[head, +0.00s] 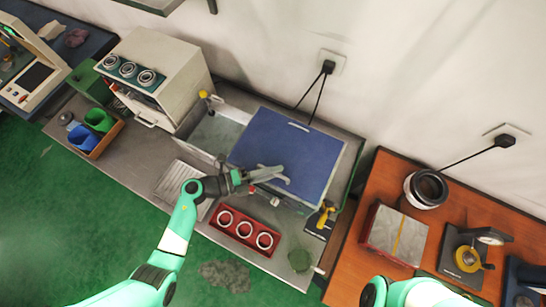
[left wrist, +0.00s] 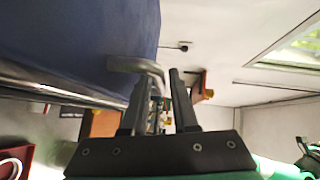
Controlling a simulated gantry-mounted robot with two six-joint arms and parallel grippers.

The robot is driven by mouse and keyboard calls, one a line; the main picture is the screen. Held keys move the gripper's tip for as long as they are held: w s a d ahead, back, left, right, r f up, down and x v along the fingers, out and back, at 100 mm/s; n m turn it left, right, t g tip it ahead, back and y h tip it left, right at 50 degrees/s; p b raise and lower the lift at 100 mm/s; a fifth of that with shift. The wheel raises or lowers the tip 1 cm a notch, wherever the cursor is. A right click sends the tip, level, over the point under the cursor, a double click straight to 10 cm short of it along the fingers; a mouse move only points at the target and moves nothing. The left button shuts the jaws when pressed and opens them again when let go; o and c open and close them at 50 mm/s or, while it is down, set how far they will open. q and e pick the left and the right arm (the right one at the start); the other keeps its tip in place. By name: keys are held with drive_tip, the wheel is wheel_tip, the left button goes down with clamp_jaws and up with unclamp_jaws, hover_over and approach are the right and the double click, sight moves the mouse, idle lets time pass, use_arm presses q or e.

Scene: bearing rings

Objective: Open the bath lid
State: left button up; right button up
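The bath lid (head: 285,148) is a flat blue panel lying over the bath in the head view. Its blue surface (left wrist: 70,40) fills the upper left of the left wrist view. My left gripper (head: 268,174) is over the lid's front part in the head view. In the left wrist view its two dark fingers (left wrist: 158,95) are apart, and a grey bent handle (left wrist: 138,65) reaches in near their tips; I cannot tell whether they touch it. My right gripper is out of view; only my right arm shows at the bottom right.
A cream box-shaped machine (head: 165,75) stands to the left. A wooden table (head: 345,285) with several items is to the right. Black cables run to the wall socket (head: 332,62).

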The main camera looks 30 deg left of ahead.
use_arm(q)
clamp_jaws()
idle(1.4)
